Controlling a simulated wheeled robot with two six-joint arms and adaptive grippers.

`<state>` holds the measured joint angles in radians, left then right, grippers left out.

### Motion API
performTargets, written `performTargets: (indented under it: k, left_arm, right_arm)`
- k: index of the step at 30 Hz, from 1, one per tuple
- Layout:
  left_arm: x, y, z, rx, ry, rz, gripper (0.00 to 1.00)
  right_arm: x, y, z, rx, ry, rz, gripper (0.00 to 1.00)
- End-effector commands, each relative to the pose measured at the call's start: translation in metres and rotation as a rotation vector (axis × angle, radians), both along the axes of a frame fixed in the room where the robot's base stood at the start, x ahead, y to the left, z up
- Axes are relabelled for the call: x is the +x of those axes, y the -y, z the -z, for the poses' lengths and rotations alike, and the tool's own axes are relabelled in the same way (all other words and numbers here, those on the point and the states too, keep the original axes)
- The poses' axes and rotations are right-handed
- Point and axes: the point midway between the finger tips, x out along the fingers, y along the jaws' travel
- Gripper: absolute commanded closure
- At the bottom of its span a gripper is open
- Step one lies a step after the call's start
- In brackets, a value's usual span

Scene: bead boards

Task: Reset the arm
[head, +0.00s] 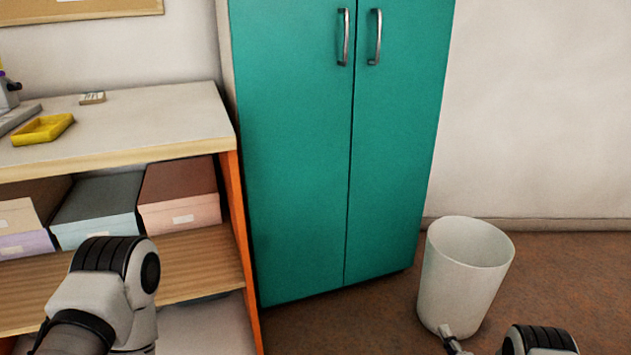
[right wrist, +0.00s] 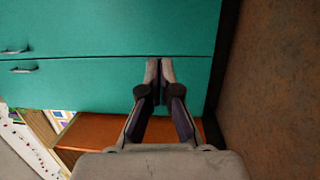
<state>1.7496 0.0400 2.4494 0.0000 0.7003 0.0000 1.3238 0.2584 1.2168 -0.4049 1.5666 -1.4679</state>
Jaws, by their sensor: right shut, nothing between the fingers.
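My right gripper (right wrist: 160,64) is shut and empty in the right wrist view, its two fingertips together in front of the teal cabinet (right wrist: 120,45). In the head view, part of the right gripper (head: 450,340) shows at the bottom edge, overlapping the foot of a white bin in the picture. I cannot tell how far apart they are. My left arm comes in at the lower left, in front of the shelf. Its fingers do not show.
The teal cabinet (head: 295,150) stands closed in the middle. Left of it is a shelf unit (head: 185,125) with boxes (head: 180,215) and a yellow tray (head: 43,129) on top. The white bin (head: 460,285) stands on the floor at the right. Brown floor (head: 565,275) is open beyond it.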

Motion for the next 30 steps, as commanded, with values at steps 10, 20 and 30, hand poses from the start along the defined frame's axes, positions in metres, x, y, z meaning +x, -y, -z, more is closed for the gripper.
performTargets:
  k: [10, 20, 30]
  left_arm:
    - [0.0, 0.0, -0.023, 0.0, 0.0, 0.0, 0.6]
    - [0.0, 0.0, -0.038, 0.0, 0.0, 0.0, 0.6]
    - [0.0, 0.0, -0.037, 0.0, 0.0, 0.0, 0.6]
  right_arm:
    - [-0.018, -0.067, -0.047, 0.175, -0.267, 0.01, 1.0]
    - [-0.222, -0.103, -0.015, 0.725, -1.085, 0.432, 1.0]
    - [-0.407, -0.093, -0.019, 1.115, -1.416, 1.201, 1.0]
